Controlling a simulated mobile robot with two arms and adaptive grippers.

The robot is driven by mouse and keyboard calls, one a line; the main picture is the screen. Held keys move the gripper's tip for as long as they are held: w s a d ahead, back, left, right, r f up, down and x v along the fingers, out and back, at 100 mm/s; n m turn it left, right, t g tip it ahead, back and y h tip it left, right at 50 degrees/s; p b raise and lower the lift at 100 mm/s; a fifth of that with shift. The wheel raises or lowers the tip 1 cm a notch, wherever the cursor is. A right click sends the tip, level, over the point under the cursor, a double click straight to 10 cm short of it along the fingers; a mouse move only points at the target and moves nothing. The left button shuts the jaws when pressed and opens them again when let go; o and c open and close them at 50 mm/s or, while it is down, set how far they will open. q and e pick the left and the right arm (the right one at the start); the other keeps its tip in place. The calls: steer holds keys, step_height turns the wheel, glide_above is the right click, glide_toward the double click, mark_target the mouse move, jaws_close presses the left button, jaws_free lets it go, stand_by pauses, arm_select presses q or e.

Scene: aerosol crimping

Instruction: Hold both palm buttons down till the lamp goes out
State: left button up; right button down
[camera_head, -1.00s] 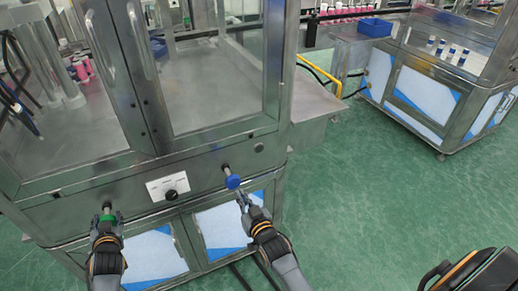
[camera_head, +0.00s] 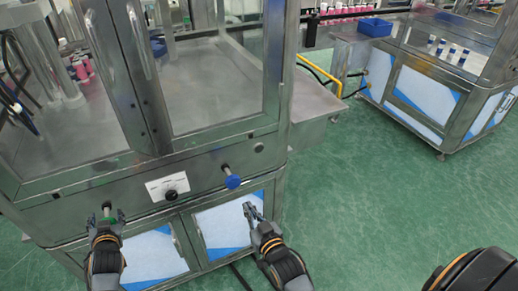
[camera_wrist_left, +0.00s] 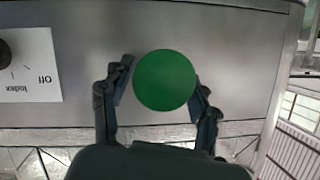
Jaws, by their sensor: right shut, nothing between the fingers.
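The green palm button (camera_head: 107,216) is on the machine's front panel at lower left, partly hidden by my left gripper (camera_head: 108,220). In the left wrist view the round green button (camera_wrist_left: 165,80) lies between my left fingers, which are spread apart; I cannot tell whether they touch it. The blue palm button (camera_head: 232,182) stands out from the panel on its stem, to the right. My right gripper (camera_head: 250,209) is shut and empty, below and right of the blue button and apart from it. I cannot make out a lit lamp.
A label plate with a black selector knob (camera_head: 171,194) is between the buttons. Glass doors with long handles (camera_head: 140,55) rise above the panel. A steel side shelf (camera_head: 315,98) juts out at right. Green floor is free beyond it, up to another cabinet (camera_head: 425,90).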

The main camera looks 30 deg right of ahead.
arm_select(q)
steer(key=shift+o, duration=0.3)
steer(key=shift+f, duration=0.3)
steer(key=shift+s, duration=0.1)
steer(key=shift+s+r, duration=0.15)
steer(key=shift+s, duration=0.35)
steer(key=v, duration=1.1)
steer(key=shift+r, duration=0.15)
steer(key=shift+w+d, duration=0.1)
